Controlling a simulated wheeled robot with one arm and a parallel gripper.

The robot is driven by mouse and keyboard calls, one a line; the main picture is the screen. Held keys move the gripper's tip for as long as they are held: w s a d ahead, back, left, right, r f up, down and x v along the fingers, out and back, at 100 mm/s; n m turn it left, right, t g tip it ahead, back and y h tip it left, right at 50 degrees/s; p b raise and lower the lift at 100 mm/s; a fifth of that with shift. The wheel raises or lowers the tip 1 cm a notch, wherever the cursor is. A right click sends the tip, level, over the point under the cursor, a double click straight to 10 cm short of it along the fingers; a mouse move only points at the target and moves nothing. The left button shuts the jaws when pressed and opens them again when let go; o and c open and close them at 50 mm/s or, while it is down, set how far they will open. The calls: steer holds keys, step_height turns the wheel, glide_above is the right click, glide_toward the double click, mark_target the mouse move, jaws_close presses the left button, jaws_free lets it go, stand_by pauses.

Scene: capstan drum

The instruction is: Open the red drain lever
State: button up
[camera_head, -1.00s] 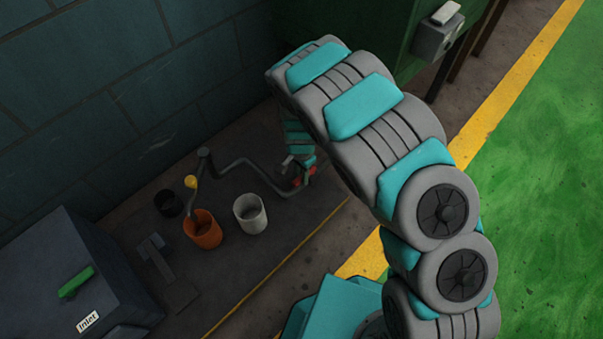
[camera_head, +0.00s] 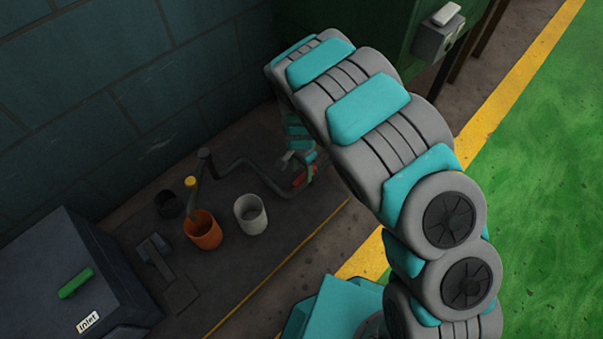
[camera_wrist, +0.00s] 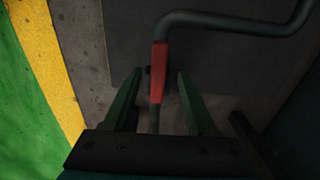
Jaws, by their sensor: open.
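The red drain lever shows in the wrist view as a red sleeve (camera_wrist: 160,70) on a dark bent rod. The rod comes in from the upper right and turns down through the sleeve. My gripper (camera_wrist: 160,73) is open, with one finger on each side of the red sleeve. A gap shows on both sides, and I cannot tell how far the fingers are from it in depth. In the head view, the red part (camera_head: 299,178) shows at the end of the bent rod, partly hidden by my gripper (camera_head: 297,163).
An orange cup (camera_head: 203,232), a white cup (camera_head: 250,213) and a black cup (camera_head: 168,204) stand on the dark platform (camera_head: 240,283) left of the lever. A yellow-topped handle (camera_head: 191,182) rises beside the orange cup. A box labelled Inlet (camera_head: 50,265) is at lower left. A wall stands behind.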

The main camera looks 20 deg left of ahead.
mark_target(302, 178)
steer(key=shift+r, duration=2.75)
